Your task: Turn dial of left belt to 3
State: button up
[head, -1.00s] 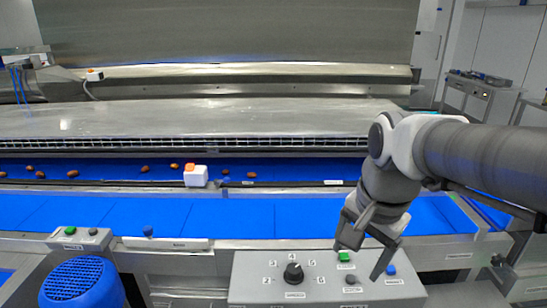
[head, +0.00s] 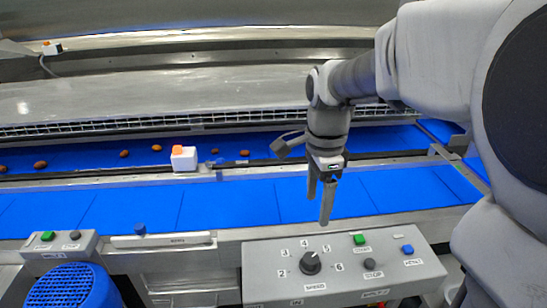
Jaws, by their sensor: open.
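A black speed dial (head: 310,263) sits on a grey control panel (head: 270,286) at the lower middle of the head view. Numbers 2 to 6 are readable around it. Its pointer seems to face up and slightly right, near 4 or 5; the exact setting is unclear. My gripper (head: 320,208) points down with its two fingers apart and nothing between them. It appears above and behind the dial in the picture, in front of the blue belt (head: 230,203), and does not touch the dial.
A smaller button box (head: 58,246) and a blue motor cover (head: 78,288) stand at the left. Brown dates lie on the rear belt near a white box (head: 184,160).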

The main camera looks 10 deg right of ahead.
aim_at(311, 258)
notch_tip(311, 258, down, 17)
jog(key=shift+s+b, duration=0.1)
jog(key=shift+b, duration=1.05)
grip_shut()
